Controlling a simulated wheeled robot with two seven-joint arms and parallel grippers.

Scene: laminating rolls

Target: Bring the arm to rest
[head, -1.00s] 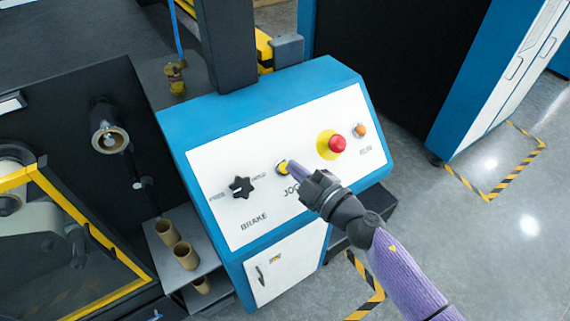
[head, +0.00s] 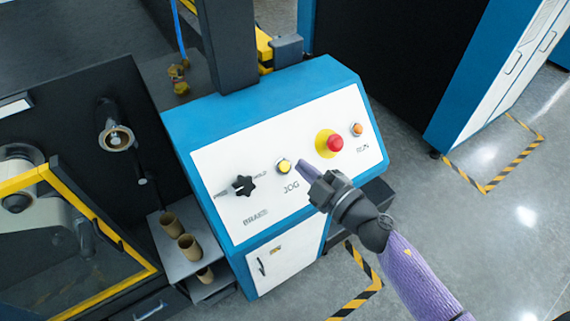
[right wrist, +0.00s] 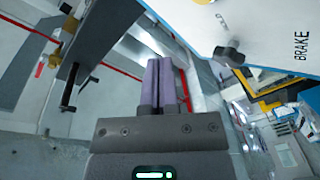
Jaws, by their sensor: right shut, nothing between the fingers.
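My right gripper (head: 305,168) is shut and empty. In the head view it is in front of the white control panel (head: 233,209), just right of the yellow JOG button (head: 284,167), which is now fully in view. In the right wrist view the two purple fingers of the gripper (right wrist: 166,85) lie side by side, with nothing between them. My right arm comes in from the lower right. My left gripper is not in view.
The panel also has a black brake knob (head: 244,186), a red emergency button (head: 335,143) and an orange button (head: 357,129). Brown cardboard cores (head: 189,246) stand on a shelf at left. Open grey floor (head: 500,235) with striped markings lies at right.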

